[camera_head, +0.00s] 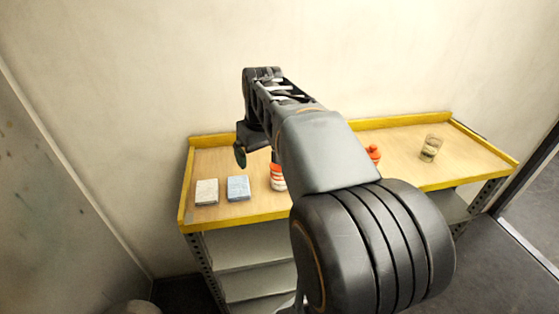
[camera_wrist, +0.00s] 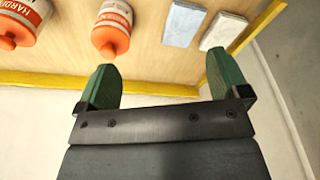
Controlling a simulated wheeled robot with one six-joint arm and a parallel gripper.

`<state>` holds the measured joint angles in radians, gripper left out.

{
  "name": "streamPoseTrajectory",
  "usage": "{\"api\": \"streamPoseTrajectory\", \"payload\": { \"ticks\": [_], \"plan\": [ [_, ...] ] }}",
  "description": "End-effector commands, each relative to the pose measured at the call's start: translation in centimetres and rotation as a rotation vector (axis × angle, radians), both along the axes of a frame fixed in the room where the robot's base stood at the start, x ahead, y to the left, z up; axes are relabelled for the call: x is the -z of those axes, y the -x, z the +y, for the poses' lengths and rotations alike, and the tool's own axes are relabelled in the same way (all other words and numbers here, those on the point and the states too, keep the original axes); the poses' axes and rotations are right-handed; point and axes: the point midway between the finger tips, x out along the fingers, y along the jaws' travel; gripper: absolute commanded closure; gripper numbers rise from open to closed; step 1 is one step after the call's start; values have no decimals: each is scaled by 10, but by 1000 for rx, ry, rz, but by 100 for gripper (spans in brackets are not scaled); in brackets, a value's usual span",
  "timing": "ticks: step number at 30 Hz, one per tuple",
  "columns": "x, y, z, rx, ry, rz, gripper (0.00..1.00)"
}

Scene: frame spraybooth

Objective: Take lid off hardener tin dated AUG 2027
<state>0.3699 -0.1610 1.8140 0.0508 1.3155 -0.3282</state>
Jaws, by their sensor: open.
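An orange-red hardener tin with a white label (camera_wrist: 112,27) stands on the wooden shelf top, with its orange end toward my gripper in the wrist view; it also shows in the head view (camera_head: 278,178), partly behind my arm. An orange-red top (camera_head: 374,154) shows past my arm in the head view. No date is readable. My gripper (camera_wrist: 160,62) is open and empty, its green fingers apart from both tins; in the head view a green finger (camera_head: 240,155) shows near the back edge.
A pale block (camera_head: 206,192) and a blue block (camera_head: 238,188) lie left of the tins on the yellow-edged table (camera_head: 240,217). A glass jar (camera_head: 431,148) stands at the right. A wall rises behind the table. The table's left back corner is clear.

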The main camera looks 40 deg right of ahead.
Motion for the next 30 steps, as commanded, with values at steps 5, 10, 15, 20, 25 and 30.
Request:
{"api": "streamPoseTrajectory", "payload": {
  "ticks": [5, 10, 15, 20, 25, 30],
  "plan": [
    [-35, -11, -52, 12, -4, 19, 6],
    [-50, -12, -76, 9, -9, 29, 6],
    [-33, -15, -83, 6, -12, 34, 6],
    [-5, -19, -83, 6, -12, 33, 6],
    [18, -23, -83, 6, -11, 31, 6],
    [28, -24, -84, 6, -10, 30, 6]
  ]
}}
